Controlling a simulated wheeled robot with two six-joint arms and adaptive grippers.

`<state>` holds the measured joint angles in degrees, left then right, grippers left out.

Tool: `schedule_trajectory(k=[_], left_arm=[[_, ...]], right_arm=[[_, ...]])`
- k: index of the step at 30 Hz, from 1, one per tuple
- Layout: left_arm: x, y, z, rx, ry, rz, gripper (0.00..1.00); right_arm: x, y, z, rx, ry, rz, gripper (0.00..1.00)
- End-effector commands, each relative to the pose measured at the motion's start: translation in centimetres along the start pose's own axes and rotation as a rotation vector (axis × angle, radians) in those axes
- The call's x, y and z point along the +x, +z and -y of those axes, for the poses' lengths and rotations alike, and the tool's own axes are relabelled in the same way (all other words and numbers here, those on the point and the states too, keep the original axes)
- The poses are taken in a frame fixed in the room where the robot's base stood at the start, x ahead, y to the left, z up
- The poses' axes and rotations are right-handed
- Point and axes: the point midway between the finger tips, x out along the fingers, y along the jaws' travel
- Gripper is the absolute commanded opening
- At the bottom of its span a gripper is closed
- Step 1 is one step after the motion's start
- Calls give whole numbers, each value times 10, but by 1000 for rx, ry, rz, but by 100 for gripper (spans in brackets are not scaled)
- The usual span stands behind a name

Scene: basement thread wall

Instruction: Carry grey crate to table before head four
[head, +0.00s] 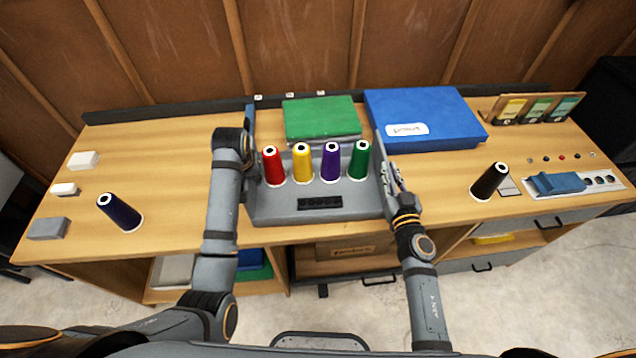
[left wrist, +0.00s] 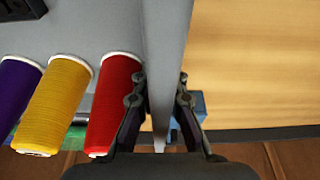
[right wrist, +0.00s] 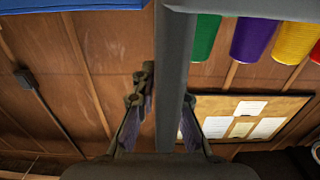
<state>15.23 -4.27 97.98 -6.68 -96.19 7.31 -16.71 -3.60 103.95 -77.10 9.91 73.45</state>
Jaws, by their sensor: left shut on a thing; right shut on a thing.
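The grey crate (head: 265,205) is at the middle of the table (head: 430,185), near its front edge. It holds a red cone (head: 273,167), a yellow cone (head: 302,165), a purple cone (head: 330,164) and a green cone (head: 358,162), all upright in a row. My left gripper (head: 248,168) is shut on the crate's left wall, which runs between the fingers in the left wrist view (left wrist: 163,95). My right gripper (head: 388,175) is shut on the right wall, shown in the right wrist view (right wrist: 173,95). I cannot tell whether the crate touches the table.
A green box (head: 320,117) and a blue box (head: 425,118) lie behind the crate. Small blocks (head: 48,229) lie at far left. Bare tabletop shows on both sides of the crate.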

Motion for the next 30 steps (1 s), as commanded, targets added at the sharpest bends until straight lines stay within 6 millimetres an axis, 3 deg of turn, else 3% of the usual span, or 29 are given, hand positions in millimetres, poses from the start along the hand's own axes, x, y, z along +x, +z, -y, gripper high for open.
schedule_trajectory(k=[8, 21, 30], left_arm=[[-7, -4, 2, -4, -8, -6, 0], [-50, -18, 3, -4, -11, -8, 0], [-49, -18, 4, -5, -12, -9, 0]], right_arm=[[0, -7, -1, -2, 0, -2, 0], [0, -52, -1, -2, 1, -2, 0], [0, -52, -1, -2, 2, -2, 0]])
